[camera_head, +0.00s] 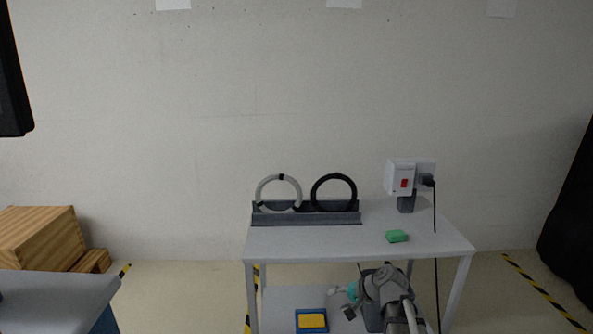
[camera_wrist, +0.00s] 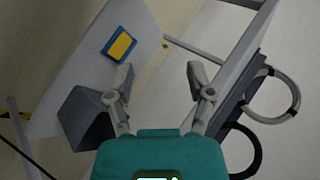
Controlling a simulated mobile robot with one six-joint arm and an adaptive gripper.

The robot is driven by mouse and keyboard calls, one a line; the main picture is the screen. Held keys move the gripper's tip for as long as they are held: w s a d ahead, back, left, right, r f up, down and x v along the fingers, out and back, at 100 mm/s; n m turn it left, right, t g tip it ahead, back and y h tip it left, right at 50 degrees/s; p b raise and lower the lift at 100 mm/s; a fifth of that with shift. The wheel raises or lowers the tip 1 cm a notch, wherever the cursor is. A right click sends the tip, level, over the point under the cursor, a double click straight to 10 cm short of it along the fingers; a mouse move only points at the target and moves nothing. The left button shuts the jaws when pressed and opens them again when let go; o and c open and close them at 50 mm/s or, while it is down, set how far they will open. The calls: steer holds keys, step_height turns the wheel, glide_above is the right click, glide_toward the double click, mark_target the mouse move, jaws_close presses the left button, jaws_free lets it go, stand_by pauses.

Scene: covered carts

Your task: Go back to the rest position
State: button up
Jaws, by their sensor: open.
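My gripper (camera_head: 341,302) shows low in the head view, in front of the grey two-level cart (camera_head: 300,244), with its fingers pointing left. In the wrist view the two fingers (camera_wrist: 161,74) stand wide apart with nothing between them. A blue tray with a yellow top (camera_head: 311,320) lies on the lower shelf, left of the gripper. It also shows beyond the left fingertip in the wrist view (camera_wrist: 121,45), apart from it. My arm hides part of the lower shelf.
A wooden crate (camera_head: 40,236) and a grey surface (camera_head: 55,290) are left.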

steer(key=s+d+f+n+g+h, duration=0.2)
steer(key=s+f+n+g+h, duration=0.15)
steer(key=s, duration=0.45)
steer(key=s+d+f+n+g+h, duration=0.25)
steer(key=s+h, duration=0.25)
steer(key=s, duration=0.3)
step_height(320, 180, up, 18)
steer(key=t+p, duration=0.1)
steer(key=p, duration=1.6)
steer(key=shift+p, duration=0.35)
